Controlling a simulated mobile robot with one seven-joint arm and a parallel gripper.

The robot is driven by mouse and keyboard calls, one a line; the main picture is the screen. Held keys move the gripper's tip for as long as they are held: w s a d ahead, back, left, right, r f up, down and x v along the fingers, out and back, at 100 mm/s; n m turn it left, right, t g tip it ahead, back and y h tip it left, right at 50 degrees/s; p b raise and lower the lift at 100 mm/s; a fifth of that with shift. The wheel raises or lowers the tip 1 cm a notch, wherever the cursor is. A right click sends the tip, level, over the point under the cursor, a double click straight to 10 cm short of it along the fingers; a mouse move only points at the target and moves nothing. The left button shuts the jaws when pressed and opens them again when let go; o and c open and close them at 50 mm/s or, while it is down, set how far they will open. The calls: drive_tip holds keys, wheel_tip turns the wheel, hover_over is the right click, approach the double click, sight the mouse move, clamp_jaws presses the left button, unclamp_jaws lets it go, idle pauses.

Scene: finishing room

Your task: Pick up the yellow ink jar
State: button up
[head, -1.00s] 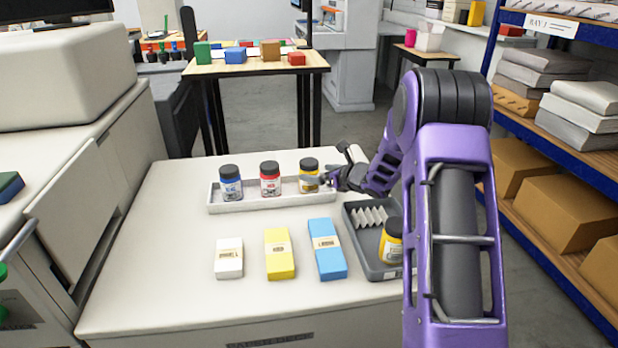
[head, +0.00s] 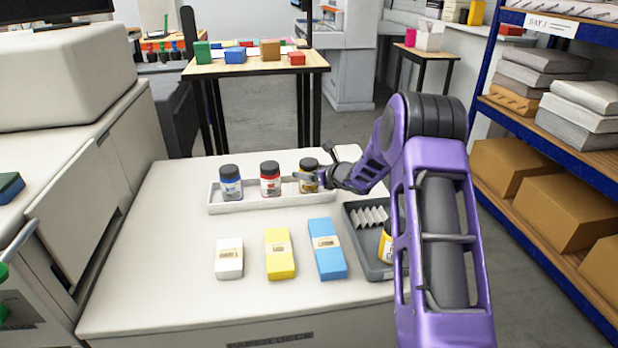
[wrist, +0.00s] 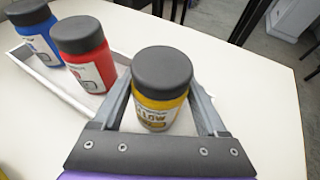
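The yellow ink jar (wrist: 160,90), with a dark grey lid and a label, stands upright at the right end of a white tray (head: 250,205). It also shows in the head view (head: 309,168), partly covered by my gripper. My gripper (wrist: 160,108) has its two fingers on either side of the jar. In the wrist view the fingers are spread, with the jar between them below the lid. I cannot tell whether both fingers touch it. A red jar (head: 270,180) and a blue jar (head: 231,184) stand to its left in the same tray.
A grey tray (head: 377,272) at the right holds a white ridged piece (head: 371,218) and another yellow jar (head: 386,246), partly behind my arm. White (head: 229,260), yellow (head: 280,255) and blue (head: 326,250) boxes lie in front. The table's left side is clear.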

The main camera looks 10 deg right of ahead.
clamp_jaws()
drive_tip(key=shift+r, duration=0.1)
